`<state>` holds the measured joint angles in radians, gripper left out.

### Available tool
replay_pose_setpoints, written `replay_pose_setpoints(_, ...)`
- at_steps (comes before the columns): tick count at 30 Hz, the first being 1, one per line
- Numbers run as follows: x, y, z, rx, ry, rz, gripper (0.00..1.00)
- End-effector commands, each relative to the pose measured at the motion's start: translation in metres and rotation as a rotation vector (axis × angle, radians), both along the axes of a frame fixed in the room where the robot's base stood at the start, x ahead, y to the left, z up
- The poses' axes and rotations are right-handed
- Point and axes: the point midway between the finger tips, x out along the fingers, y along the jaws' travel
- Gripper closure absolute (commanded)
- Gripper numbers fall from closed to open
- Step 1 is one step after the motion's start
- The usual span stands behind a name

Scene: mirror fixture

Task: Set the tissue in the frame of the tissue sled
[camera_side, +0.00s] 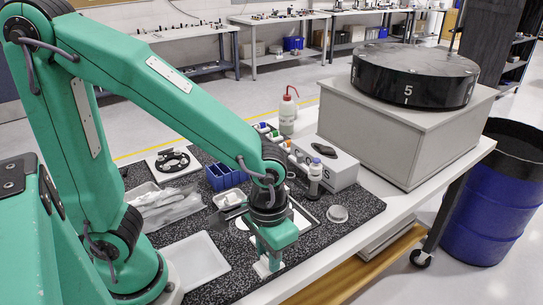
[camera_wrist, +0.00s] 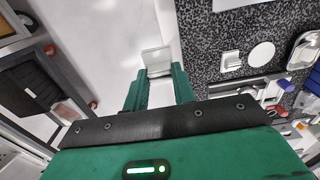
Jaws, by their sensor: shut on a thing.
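My gripper (camera_wrist: 157,88) points down over the front edge of the dark speckled mat. Its green fingers are shut on a small whitish piece (camera_wrist: 156,62), which looks like the tissue. In the side view, a pale piece (camera_side: 262,268) shows at the fingertips of my gripper (camera_side: 268,258), apparently above the bench surface. In the wrist view, a small white squarish piece (camera_wrist: 231,60) lies on the mat to the right; it may be the tissue sled, but its frame is too small to make out. My wrist hides part of this area in the side view.
A white tray (camera_side: 205,262) lies left of my gripper. Behind are a tray of bags (camera_side: 170,208), a blue bin (camera_side: 224,176), a grey box (camera_side: 325,165) and bottles. A round metal cap (camera_side: 338,215) sits right. A white disc (camera_wrist: 261,54) lies beside the squarish piece.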

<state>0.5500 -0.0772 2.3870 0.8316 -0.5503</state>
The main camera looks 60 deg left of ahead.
Motion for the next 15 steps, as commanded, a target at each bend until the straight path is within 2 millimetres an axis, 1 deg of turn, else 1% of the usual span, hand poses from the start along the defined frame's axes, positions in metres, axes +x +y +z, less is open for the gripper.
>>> replay_pose_setpoints(9, 0.002, 0.001, 0.0, 0.0, 0.0, 0.001, 0.95)
replay_pose_setpoints(11, 0.004, 0.002, 0.0, 0.0, 0.001, 0.001, 0.95)
replay_pose_setpoints(15, 0.016, 0.007, 0.0, 0.0, 0.0, 0.004, 0.95)
